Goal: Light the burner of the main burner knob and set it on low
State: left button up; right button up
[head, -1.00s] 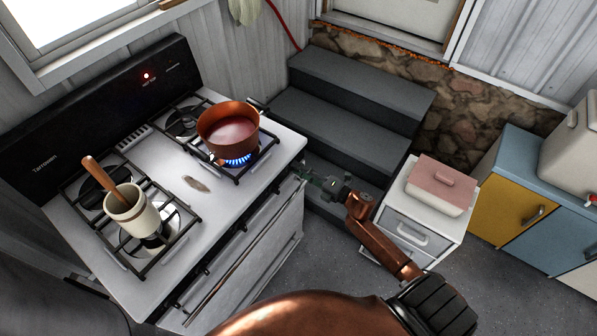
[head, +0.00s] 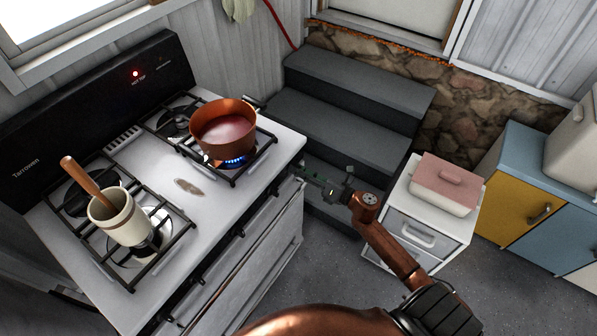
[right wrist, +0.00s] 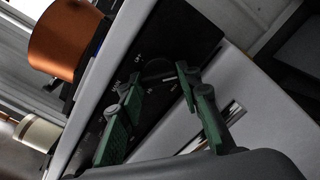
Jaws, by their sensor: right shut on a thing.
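The white stove (head: 190,190) stands at the left with a black front control strip (right wrist: 180,30). The main burner knob (right wrist: 158,68) is a dark round knob on that strip, in the right wrist view. My right gripper (right wrist: 160,80) has its green fingers on either side of the knob, shut on it. In the head view the right gripper (head: 303,171) reaches the stove's front right corner, where the knob is hidden. A blue flame (head: 235,162) burns low under the copper pot (head: 222,125). My left gripper is not in view.
A cream crock with a wooden handle (head: 120,217) stands on the front left burner. Dark steps (head: 345,105) rise behind my right gripper. A white drawer cabinet (head: 400,215) with a pink-lidded box (head: 447,185) stands to the right. A red light (head: 135,73) glows on the backboard.

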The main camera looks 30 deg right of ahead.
jog(key=shift+a+f, duration=0.1)
jog(key=shift+f, duration=0.1)
jog(key=o, duration=1.2)
jog(key=shift+r, duration=0.15)
jog(key=shift+c, duration=0.2)
jog(key=v, duration=1.2)
